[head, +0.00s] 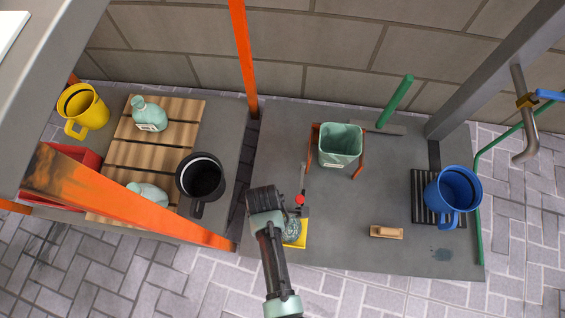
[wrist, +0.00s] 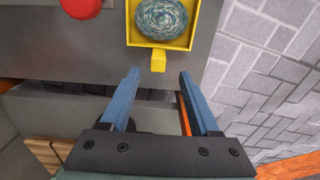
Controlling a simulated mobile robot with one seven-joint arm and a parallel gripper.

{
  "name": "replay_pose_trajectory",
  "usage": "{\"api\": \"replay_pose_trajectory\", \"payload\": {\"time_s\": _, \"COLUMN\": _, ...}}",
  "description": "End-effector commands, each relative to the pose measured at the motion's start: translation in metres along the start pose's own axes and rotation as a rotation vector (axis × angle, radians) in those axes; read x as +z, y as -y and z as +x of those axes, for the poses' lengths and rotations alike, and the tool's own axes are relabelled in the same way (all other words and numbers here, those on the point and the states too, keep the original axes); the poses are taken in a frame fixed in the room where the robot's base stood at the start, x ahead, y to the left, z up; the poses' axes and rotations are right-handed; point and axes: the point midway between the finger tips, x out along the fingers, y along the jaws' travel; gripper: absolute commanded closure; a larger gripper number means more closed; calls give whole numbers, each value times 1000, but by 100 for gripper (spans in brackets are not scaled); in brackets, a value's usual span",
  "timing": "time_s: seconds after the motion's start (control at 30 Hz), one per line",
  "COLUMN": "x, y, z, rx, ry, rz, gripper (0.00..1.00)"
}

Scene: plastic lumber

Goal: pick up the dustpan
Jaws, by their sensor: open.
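The yellow dustpan (head: 300,239) lies near the front left edge of the grey tabletop, partly hidden by my arm in the head view. In the wrist view, the dustpan (wrist: 131,36) is at the top, with its short handle (wrist: 158,61) pointing toward me. A round blue-green woven-looking thing (wrist: 161,17) sits in its pan. My gripper (head: 265,200) is just left of the dustpan. In the wrist view, my gripper (wrist: 160,74) is open and empty, its fingertips just short of the handle and to either side of it.
A red round thing (head: 299,200) lies close behind the dustpan. A green bin (head: 340,147), a wooden-backed brush (head: 386,232) and a blue mug (head: 453,192) stand farther right. A black mug (head: 200,178) is on the left table. An orange post (head: 243,55) rises behind.

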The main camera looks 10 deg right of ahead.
Motion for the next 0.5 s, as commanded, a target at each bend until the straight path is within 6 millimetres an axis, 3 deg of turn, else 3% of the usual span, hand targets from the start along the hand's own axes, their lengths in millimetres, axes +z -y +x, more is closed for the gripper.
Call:
{"api": "replay_pose_trajectory", "payload": {"time_s": 0.03, "x": 0, "y": -1, "z": 16, "rx": 1, "ry": 0, "rz": 0, "gripper": 38}}
{"api": "replay_pose_trajectory", "payload": {"time_s": 0.1, "x": 0, "y": -1, "z": 24, "rx": 2, "ry": 0, "rz": 1, "gripper": 38}}
{"api": "replay_pose_trajectory", "payload": {"time_s": 0.5, "x": 1, "y": -2, "z": 44, "rx": 3, "ry": -1, "rz": 2, "gripper": 38}}
